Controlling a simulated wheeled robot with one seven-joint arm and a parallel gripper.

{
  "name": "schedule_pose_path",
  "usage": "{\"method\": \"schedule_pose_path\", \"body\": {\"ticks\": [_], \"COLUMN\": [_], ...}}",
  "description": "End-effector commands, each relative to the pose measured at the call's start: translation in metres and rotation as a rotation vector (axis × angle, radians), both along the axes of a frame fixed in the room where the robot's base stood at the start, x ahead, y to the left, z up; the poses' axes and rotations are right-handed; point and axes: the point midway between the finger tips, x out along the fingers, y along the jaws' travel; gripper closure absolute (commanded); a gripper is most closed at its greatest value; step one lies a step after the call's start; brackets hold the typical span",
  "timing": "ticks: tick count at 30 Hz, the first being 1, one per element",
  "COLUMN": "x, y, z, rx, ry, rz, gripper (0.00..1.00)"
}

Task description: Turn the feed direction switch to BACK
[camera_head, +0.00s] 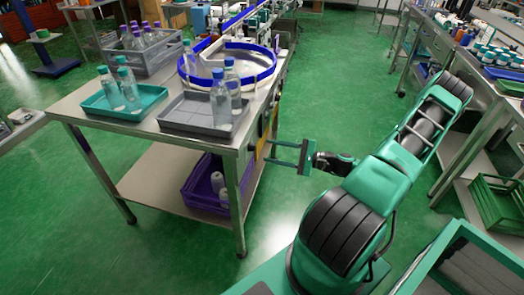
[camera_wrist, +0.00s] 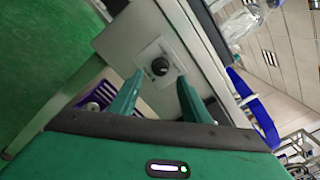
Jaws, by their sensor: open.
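The feed direction switch is a round black knob (camera_wrist: 160,67) on a light square plate (camera_wrist: 172,53), set in the side of the steel table (camera_head: 125,120). The plate's lettering is too small to read, and I cannot tell which way the knob points. My gripper (camera_head: 270,152) reaches toward the table's right side in the head view. In the wrist view my gripper (camera_wrist: 160,92) is open, with its two green fingers on either side below the knob. They appear apart from the knob. The knob is not clearly visible in the head view.
A white round feeder with a blue rim (camera_head: 228,75) stands on the table. A grey tray (camera_head: 180,118) and a teal tray (camera_head: 140,112) hold bottles. A purple crate (camera_head: 205,190) sits on the lower shelf. The green floor right of the table is open.

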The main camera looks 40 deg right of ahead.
Motion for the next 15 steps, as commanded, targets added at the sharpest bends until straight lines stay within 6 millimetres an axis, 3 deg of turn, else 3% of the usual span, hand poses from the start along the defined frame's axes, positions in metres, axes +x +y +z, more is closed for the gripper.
{"method": "schedule_pose_path", "body": {"ticks": [6, 15], "x": [-0.03, -0.046], "y": [-0.024, -0.036], "z": [-0.001, -0.001], "rx": [-0.002, -0.002], "ry": [0.001, 0.002], "rz": [-0.003, -0.001], "gripper": [0.57, 0.57]}}
